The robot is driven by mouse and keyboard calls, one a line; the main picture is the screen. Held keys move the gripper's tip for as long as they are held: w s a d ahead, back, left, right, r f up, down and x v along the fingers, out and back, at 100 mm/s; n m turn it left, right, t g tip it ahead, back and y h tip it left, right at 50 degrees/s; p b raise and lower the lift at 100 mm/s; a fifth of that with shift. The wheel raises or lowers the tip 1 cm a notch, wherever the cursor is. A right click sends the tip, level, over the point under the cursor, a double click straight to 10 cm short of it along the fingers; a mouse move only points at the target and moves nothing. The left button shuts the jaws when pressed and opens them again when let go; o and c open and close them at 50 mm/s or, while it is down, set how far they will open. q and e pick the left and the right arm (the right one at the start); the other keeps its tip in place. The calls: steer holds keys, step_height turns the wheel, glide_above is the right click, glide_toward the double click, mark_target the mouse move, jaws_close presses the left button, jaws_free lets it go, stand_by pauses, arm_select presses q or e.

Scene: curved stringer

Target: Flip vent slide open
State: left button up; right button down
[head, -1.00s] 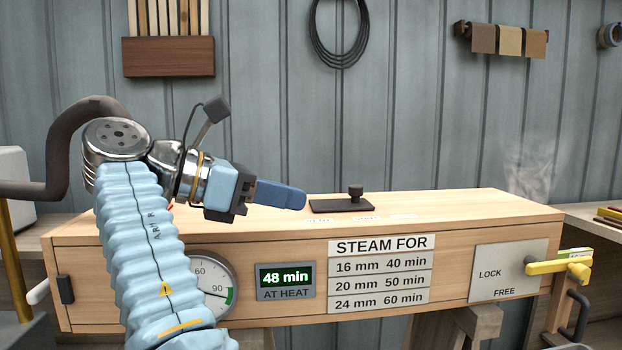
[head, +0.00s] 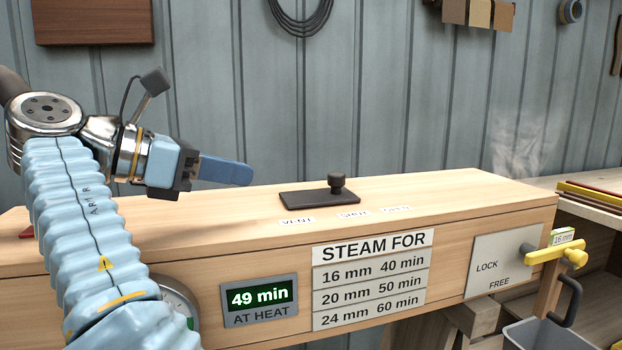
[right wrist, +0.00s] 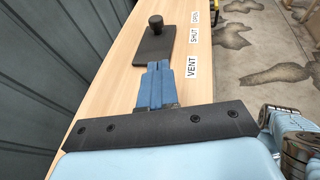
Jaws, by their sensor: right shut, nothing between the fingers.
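The vent slide is a dark flat plate (head: 305,198) with a round knob (head: 336,182), on top of the wooden steam box (head: 455,206). My right gripper (head: 240,174) is shut and empty, left of the plate in the head view and apart from the knob. My left gripper is not in view.
The box front carries a timer reading 49 min (head: 259,298), a STEAM FOR chart (head: 372,278) and a yellow lever (head: 556,255) by LOCK and FREE. Faint steam rises behind the box's right end. A grey bin (head: 545,334) stands at lower right. The box top right of the knob is clear.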

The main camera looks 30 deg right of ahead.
steer(key=shift+x, duration=0.9)
steer(key=b, duration=0.1)
glide_toward(330, 182)
steer(key=x, duration=0.5)
steer(key=shift+d+f, duration=0.1)
steer(key=shift+f, duration=0.2)
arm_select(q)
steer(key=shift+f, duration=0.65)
arm_select(e)
steer(key=shift+d, duration=0.6)
